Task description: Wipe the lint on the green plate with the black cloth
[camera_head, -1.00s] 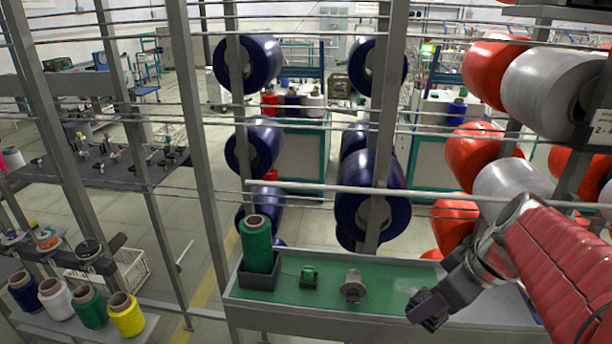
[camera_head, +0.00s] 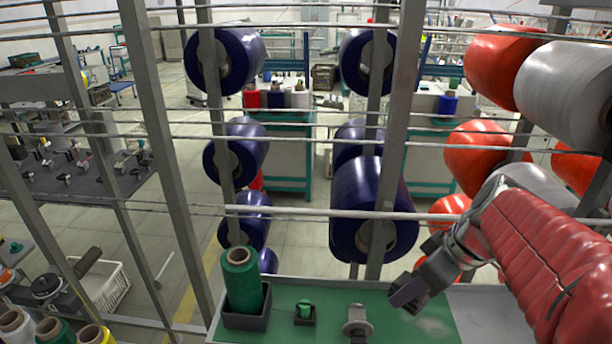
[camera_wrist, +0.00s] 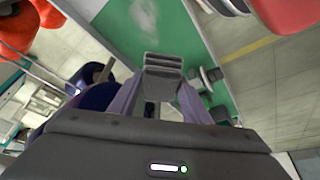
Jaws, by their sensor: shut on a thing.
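The green plate (camera_head: 385,300) is the green top of the bench at the bottom of the head view. A pale, whitish lint patch (camera_head: 432,326) lies on it, right of the bobbin holder. In the wrist view, the plate (camera_wrist: 122,32) and whitish lint (camera_wrist: 146,14) show beyond the fingers. My gripper (camera_head: 408,294) is above the plate, up and left of the lint, apparently clear of the surface. It is shut on a dark folded piece (camera_wrist: 163,66), which looks like the black cloth, between its two fingers.
A green thread cone (camera_head: 241,280) stands in a black box at the plate's left. A small green spool (camera_head: 304,309) and a grey bobbin holder (camera_head: 357,325) stand beside it. Rack posts and a horizontal rod (camera_head: 300,212) with large blue rolls are behind.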

